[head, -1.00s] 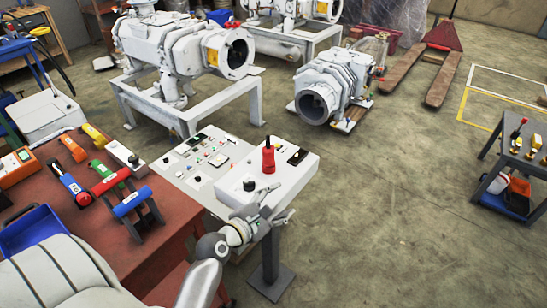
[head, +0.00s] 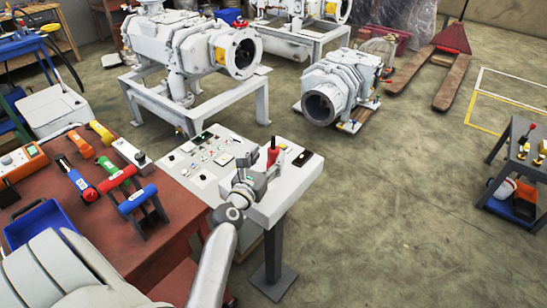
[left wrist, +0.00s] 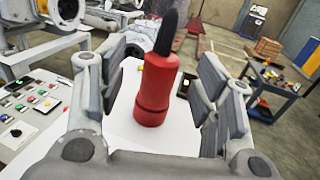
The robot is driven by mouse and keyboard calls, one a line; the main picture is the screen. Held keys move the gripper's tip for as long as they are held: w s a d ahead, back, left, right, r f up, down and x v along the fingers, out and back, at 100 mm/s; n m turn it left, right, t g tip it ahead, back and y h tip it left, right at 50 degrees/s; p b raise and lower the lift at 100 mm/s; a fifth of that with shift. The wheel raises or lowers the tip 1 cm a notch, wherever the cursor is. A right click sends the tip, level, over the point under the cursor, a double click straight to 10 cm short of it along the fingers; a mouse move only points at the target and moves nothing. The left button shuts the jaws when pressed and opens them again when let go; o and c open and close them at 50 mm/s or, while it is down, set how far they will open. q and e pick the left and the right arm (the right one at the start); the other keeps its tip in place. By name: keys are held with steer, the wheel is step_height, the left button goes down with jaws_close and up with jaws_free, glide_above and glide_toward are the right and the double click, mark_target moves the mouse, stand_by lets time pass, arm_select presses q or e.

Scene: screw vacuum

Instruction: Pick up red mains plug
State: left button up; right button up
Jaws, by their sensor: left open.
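The red mains plug (head: 273,152) stands upright on the white control panel (head: 295,185), with its dark tip pointing up. In the left wrist view the plug (left wrist: 156,92) stands between the two open fingers, and I see space on both sides of it. My left gripper (head: 258,172) is at the panel, just left of and in front of the plug, hiding its lower part in the head view. The left gripper (left wrist: 160,95) is open and holds nothing. My right gripper is not in view.
A red workbench (head: 165,230) with several coloured tools and a blue tray (head: 45,228) is at the left. Buttons cover the panel's left part. White vacuum pumps (head: 340,85) stand behind. A small cart (head: 520,165) is at the right. The floor between is clear.

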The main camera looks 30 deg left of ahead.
mark_target(274, 148)
arm_select(q)
steer(key=w, duration=0.4)
steer(key=shift+w+a, duration=0.2)
steer(key=shift+a, duration=0.1)
steer(key=shift+s+r, duration=0.1)
steer(key=shift+c, duration=0.2)
steer(key=c, duration=1)
steer(key=shift+c, duration=0.8)
steer(key=shift+r+p, duration=0.2)
steer(key=shift+p, duration=0.1)
